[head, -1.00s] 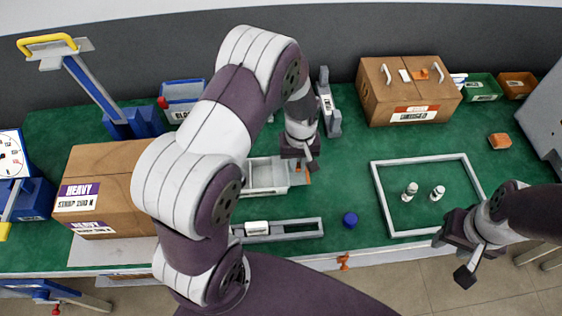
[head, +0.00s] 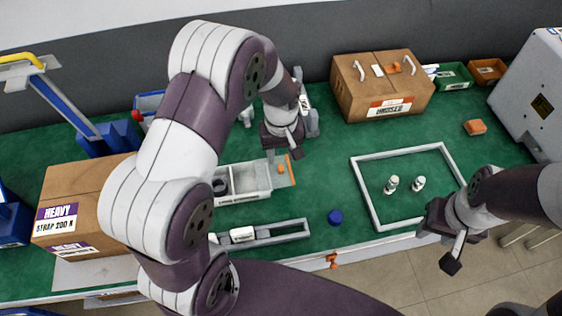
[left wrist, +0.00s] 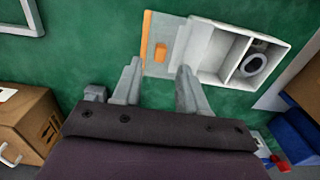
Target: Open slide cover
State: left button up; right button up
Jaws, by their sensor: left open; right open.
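A white box (head: 239,193) with open compartments sits on the green bench. A pale flat cover plate (head: 286,178) with an orange knob (head: 281,169) and an orange end strip lies at its right end. In the left wrist view the plate (left wrist: 176,24), knob (left wrist: 160,52) and box (left wrist: 283,58) show; a dark ring is in one compartment. My left gripper (head: 284,154) is open and empty, its fingertips (left wrist: 158,68) at the near edge of the plate, on either side of the knob's line. Contact cannot be told. My right gripper (head: 452,255) is open over the bench's front edge.
A grey rail frame (head: 288,229) with a white block and a blue cap (head: 335,217) lie in front. A grey frame (head: 360,185) surrounds two small white bottles. Cardboard boxes stand left (head: 75,195) and at the back (head: 382,85). Green bench is clear between the white box and the frame.

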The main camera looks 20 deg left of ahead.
aim_at(281, 167)
pick_arm(q)
notch_tip(281, 167, up, 8)
jog(key=shift+f, duration=0.15)
dwell(0.4)
jog(key=s+m+t, duration=0.1)
jog(key=s+m, duration=0.5)
jog(key=s, duration=0.6)
jog(key=shift+s+a+m, duration=0.25)
jog(key=shift+s+m, duration=0.05)
jog(key=shift+s, duration=0.1)
